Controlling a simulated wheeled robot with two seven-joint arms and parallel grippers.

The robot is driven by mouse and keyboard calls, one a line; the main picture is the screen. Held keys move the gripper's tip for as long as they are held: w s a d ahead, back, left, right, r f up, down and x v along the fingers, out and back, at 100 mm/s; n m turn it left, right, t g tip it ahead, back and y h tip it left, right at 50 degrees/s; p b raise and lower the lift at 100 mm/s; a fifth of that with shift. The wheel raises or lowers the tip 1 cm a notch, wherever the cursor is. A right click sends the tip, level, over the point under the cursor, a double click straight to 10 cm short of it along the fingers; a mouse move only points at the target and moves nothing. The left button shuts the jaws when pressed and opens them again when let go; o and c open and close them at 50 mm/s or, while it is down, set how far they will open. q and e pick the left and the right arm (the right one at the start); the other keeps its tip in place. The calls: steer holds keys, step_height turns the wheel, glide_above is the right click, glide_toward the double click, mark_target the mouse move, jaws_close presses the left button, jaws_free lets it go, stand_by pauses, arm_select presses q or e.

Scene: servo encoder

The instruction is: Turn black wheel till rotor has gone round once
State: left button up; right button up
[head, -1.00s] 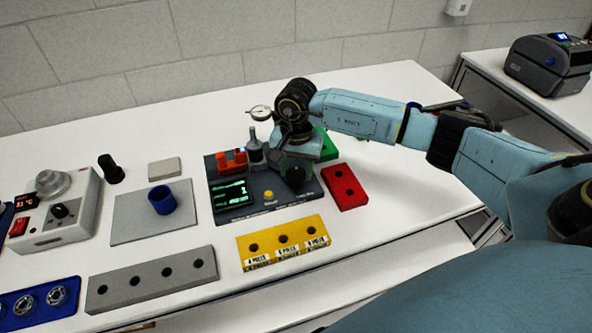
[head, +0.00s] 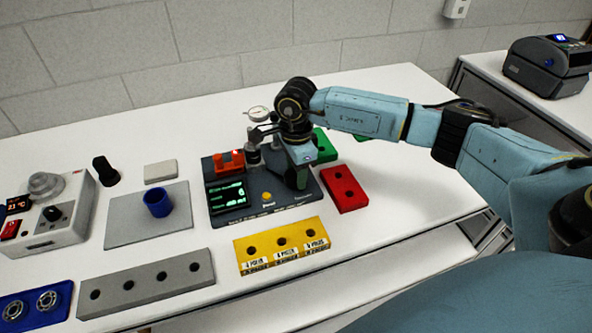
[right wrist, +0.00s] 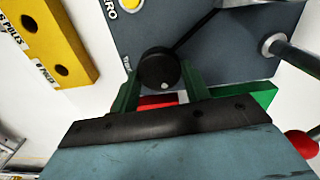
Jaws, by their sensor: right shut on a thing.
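The black wheel (right wrist: 158,66) shows in the right wrist view as a round knob with a white dot on its near edge. It sits on the dark test station (head: 229,213). My right gripper (right wrist: 160,84) has its two green fingers on either side of the wheel and is shut on it. In the head view the right gripper (head: 298,180) reaches down over the station's right part and mostly hides the wheel. A metal post (right wrist: 274,44) stands on the station; I cannot make out the rotor clearly. The station's green display (head: 228,195) is lit. My left gripper is out of view.
A yellow block (head: 282,241) with holes lies in front of the station, a red block (head: 344,192) to its right, and a green block (head: 325,147) behind that. An orange part (head: 230,163) and a dial gauge (head: 258,113) are close to the arm.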

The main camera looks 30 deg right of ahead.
steer(key=m, duration=0.6)
steer(key=shift+s, duration=0.1)
stand_by(0.5)
steer(key=o, duration=1)
steer(key=shift+r, duration=0.1)
step_height(320, 180, up, 13)
steer(key=shift+r, duration=0.15)
